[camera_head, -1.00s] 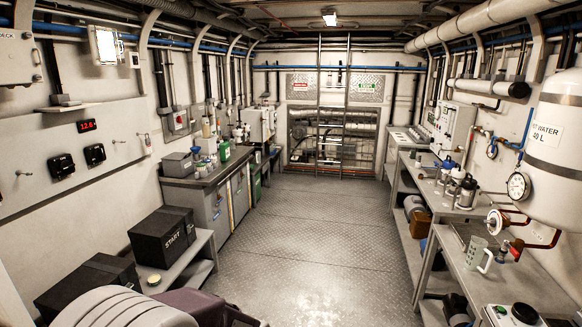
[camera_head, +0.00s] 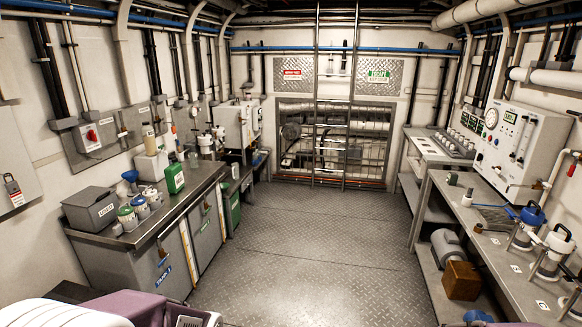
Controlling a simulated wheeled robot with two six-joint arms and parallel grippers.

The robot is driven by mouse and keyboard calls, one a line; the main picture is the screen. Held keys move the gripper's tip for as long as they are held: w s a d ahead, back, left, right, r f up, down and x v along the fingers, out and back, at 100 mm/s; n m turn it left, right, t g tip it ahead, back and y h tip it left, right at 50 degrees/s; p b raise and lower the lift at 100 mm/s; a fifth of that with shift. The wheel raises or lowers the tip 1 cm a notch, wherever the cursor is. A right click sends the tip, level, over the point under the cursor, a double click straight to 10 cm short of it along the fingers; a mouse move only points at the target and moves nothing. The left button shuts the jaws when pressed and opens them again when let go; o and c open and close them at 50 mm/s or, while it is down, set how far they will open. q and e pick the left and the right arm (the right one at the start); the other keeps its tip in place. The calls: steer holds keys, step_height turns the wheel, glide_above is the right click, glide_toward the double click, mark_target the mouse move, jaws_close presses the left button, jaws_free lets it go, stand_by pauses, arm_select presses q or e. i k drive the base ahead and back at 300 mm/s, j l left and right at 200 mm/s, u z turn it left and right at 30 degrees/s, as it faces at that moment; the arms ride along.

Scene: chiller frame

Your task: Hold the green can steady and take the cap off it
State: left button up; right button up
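A green can (camera_head: 174,178) stands upright on the steel counter (camera_head: 95,232) along the left wall, towards its far side. It is small in view; a light patch shows on its front. I cannot make out its cap clearly. Neither of my grippers is in view, and nothing is seen touching the can.
A grey box (camera_head: 91,208) and several small lidded pots (camera_head: 127,217) stand nearer on the counter. The diamond-plate floor (camera_head: 305,250) is clear in the middle. A bench (camera_head: 500,262) with flasks and a lower shelf runs along the right.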

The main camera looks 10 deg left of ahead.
mark_target(173, 176)
steer(key=i+u, duration=0.2)
steer(key=i, duration=0.3)
steer(key=i+u, duration=0.15)
steer(key=i, duration=0.4)
steer(key=i+l+u, duration=0.2)
steer(key=i, duration=0.3)
steer(key=i+l+u, duration=0.2)
steer(key=i, duration=0.3)
steer(key=i+l+u, duration=0.15)
steer(key=i, duration=0.35)
steer(key=i+u, duration=0.5)
steer(key=i+l+u, duration=0.3)
steer(key=i+u, duration=0.15)
steer(key=i+l+u, duration=1)
